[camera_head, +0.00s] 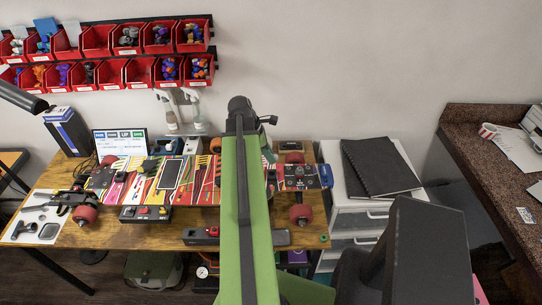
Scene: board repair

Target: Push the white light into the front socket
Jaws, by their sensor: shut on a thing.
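A long patterned board (205,190) with red wheels lies across the wooden workbench. A dark module (300,171) with small light-coloured details sits at its right end, but I cannot tell whether this has the front socket. My green arm reaches up over the board's right half and hides part of it. My gripper is hidden behind the arm, so I cannot see its fingers or anything between them. I cannot make out the white light or the front socket.
A dark box with red knobs (146,213) and a bar (205,234) lie along the bench's front edge. Tools on a white sheet (30,231) are at left. Black notebooks (380,168) lie on white drawers (358,216) at right. Red bins (97,40) hang on the wall.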

